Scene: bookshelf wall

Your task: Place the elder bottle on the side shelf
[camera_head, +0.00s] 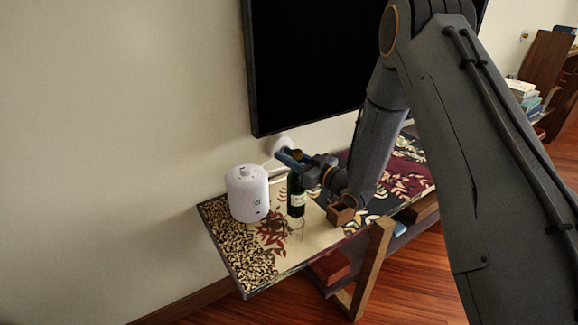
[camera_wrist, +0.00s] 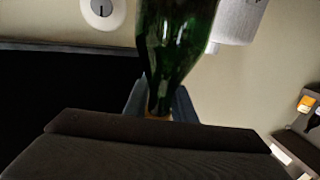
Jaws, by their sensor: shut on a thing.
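My gripper (camera_head: 292,160) is shut on the bottle's neck from above and the side. In the wrist view the green bottle (camera_wrist: 176,40) fills the upper middle, its neck between my fingers (camera_wrist: 158,106). The bottle's label is not readable. I cannot tell which surface is the side shelf; a brown shelf unit (camera_head: 548,62) with books stands at the far right.
A white cylindrical appliance (camera_head: 248,193) stands just left of the bottle. A clear glass (camera_head: 300,228) seems to stand in front of it. A small brown wooden block (camera_head: 341,215) is to the right. A black screen (camera_head: 310,65) hangs on the wall behind.

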